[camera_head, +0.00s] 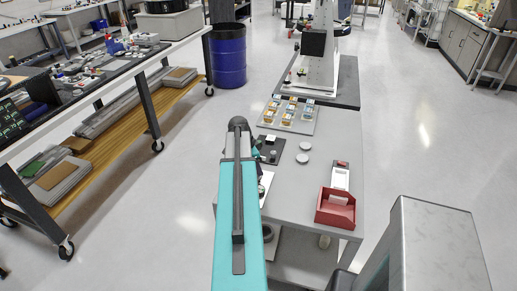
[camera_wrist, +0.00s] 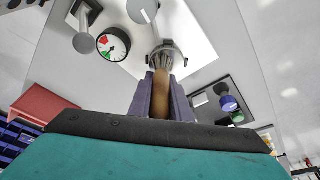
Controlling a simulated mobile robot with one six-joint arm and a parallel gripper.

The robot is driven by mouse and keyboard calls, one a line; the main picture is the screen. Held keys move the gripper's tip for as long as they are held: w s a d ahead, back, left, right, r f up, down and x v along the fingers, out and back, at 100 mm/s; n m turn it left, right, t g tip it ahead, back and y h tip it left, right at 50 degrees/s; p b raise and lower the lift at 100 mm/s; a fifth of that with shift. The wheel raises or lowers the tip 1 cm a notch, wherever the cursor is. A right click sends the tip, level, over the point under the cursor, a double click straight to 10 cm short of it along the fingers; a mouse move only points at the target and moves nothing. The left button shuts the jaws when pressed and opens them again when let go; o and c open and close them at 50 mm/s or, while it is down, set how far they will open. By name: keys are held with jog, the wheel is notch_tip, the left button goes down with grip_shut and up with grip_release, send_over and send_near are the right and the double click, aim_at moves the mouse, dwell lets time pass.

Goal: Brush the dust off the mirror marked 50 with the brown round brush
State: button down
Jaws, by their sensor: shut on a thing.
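My gripper (camera_wrist: 161,88) shows in the wrist view, its two grey-purple fingers shut on the brown handle of a brush (camera_wrist: 160,98). The brush's greyish head points away from me, over a pale, shiny surface. Part of a rounded grey thing (camera_wrist: 180,50) shows at the brush head; I cannot tell whether they touch. In the head view my arm hides the gripper and brush. A tray (camera_head: 309,126) with several small orange-and-white items lies on the grey table (camera_head: 312,223). No mark 50 is legible, so I cannot tell which thing is that mirror.
A red bin (camera_head: 335,207) stands at the table's right and shows in the wrist view (camera_wrist: 48,104). A round dial (camera_wrist: 113,45) and dark-topped pieces (camera_wrist: 228,102) lie around the brush. A white stand (camera_head: 319,65) rises at the back. Two pale discs (camera_head: 304,152) lie mid-table.

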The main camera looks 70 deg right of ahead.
jog(key=shift+w+a+r+p, duration=0.2)
jog(key=shift+w+a+r, duration=0.15)
jog(key=shift+r, duration=0.25)
jog(key=shift+w+a+r+p, duration=0.2)
jog(key=shift+w+r, duration=0.15)
jog(key=shift+r, duration=0.25)
jog(key=shift+s+r+p, duration=0.2)
jog(key=shift+r+p, duration=1.15)
jog(key=shift+r, duration=1.5)
jog(key=shift+w, duration=0.15)
